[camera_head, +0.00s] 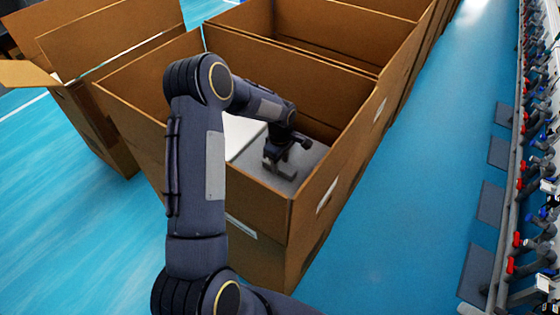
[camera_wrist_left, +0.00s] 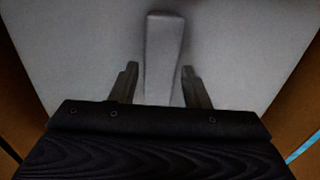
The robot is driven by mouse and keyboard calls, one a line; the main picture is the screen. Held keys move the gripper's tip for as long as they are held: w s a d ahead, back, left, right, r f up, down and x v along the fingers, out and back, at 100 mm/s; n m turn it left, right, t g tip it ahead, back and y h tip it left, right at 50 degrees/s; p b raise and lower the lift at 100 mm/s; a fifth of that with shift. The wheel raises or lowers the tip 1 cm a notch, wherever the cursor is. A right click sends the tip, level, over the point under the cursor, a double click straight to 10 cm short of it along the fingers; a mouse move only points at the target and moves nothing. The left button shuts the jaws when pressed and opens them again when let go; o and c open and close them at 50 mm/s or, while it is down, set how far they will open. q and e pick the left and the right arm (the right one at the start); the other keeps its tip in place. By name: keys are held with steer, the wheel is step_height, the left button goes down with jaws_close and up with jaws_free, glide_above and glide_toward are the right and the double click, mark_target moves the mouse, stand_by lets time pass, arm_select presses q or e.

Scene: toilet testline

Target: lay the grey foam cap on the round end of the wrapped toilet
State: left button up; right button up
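The grey foam cap (camera_head: 306,163) lies inside the near end of an open cardboard box, its flat top facing up. A raised grey ridge on it stands between my left gripper's fingers in the left wrist view (camera_wrist_left: 162,55). My left gripper (camera_head: 278,165) is down at the cap. Its fingers (camera_wrist_left: 160,82) stand on either side of the ridge, with a narrow gap showing, so it looks open. A white surface (camera_head: 240,135), likely the wrapped toilet, shows beside the cap, partly hidden by my arm. My right gripper is not in view.
The box walls (camera_head: 325,190) rise close around the cap and my gripper. More open boxes (camera_head: 325,30) stand in a row behind, and another box (camera_head: 95,110) is at the left. Blue floor (camera_head: 400,220) is clear to the right, before a rack (camera_head: 510,170) of parts.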

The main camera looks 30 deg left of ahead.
arm_select(q)
steer(key=shift+o, duration=1.4)
step_height(320, 180, up, 8)
